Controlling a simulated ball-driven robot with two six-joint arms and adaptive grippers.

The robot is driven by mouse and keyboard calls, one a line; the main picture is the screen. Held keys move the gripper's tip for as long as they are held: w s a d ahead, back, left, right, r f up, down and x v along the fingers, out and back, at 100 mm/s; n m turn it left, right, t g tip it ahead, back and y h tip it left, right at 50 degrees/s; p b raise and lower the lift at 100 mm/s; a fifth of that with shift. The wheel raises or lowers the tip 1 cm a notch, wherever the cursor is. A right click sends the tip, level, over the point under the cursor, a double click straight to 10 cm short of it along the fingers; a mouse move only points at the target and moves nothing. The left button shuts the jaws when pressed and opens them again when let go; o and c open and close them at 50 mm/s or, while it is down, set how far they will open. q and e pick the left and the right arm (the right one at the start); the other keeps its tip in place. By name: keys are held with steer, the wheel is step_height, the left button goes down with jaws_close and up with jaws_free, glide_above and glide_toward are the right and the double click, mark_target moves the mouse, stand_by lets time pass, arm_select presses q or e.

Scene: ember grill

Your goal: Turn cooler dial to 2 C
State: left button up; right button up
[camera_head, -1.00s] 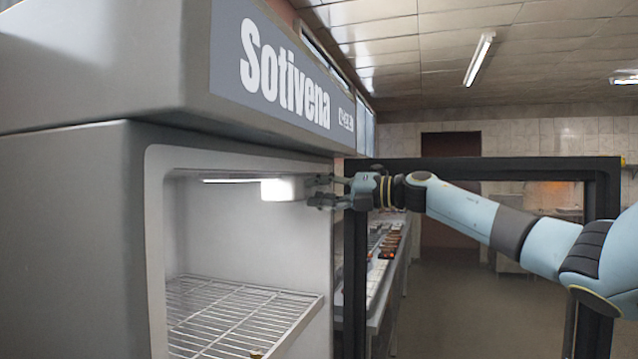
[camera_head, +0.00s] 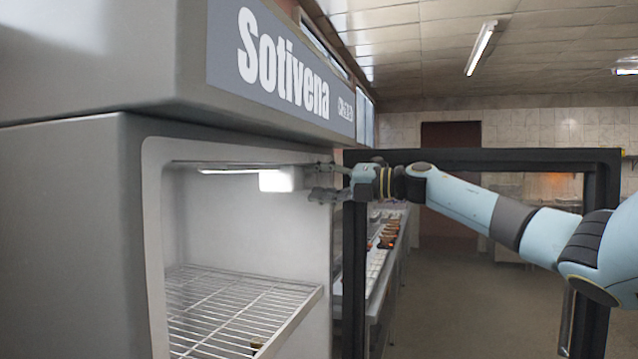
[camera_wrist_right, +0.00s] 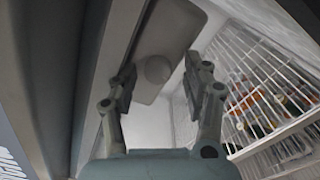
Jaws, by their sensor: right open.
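In the head view the housing (camera_head: 281,180) is a white box under the cooler's ceiling, beside a lit strip; the dial cannot be made out there. My right gripper (camera_head: 313,181) is open at the right end of the housing. In the right wrist view its two fingers (camera_wrist_right: 160,80) appear on either side of the dial; contact cannot be told. My left gripper is not in view.
The cooler (camera_head: 70,220) stands open at left with a wire shelf (camera_head: 240,310) inside. A small brown item (camera_head: 257,343) is on the shelf. The dark-framed open door (camera_head: 480,156) stands at right, behind my right arm. A counter with food (camera_head: 385,250) lies beyond.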

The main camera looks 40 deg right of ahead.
steer(key=shift+n+b, duration=0.3)
steer(key=shift+b, duration=0.05)
steer(key=n+b, duration=0.3)
steer(key=b, duration=0.1)
steer(key=n+b, duration=0.8)
steer(key=shift+f, duration=0.4)
steer(key=b+v, duration=1.1)
steer(key=b, duration=0.4)
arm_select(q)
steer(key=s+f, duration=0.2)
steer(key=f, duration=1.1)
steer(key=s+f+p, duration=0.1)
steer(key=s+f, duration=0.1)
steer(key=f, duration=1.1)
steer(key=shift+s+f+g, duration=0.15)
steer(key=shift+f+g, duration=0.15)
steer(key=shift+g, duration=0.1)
arm_select(e)
steer(key=w+f+m, duration=0.2)
steer(key=f+m, duration=0.1)
steer(key=f, duration=0.7)
steer(key=w+d+f+m+h, duration=0.1)
steer(key=w+f+m, duration=0.1)
steer(key=f, duration=0.9)
steer(key=w+d+f+m, duration=0.1)
steer(key=w+f+m, duration=0.1)
steer(key=f, duration=0.9)
steer(key=shift+w+d+f+m+t, duration=0.1)
steer(key=shift+d+f+m+t, duration=0.15)
steer(key=shift+m, duration=0.65)
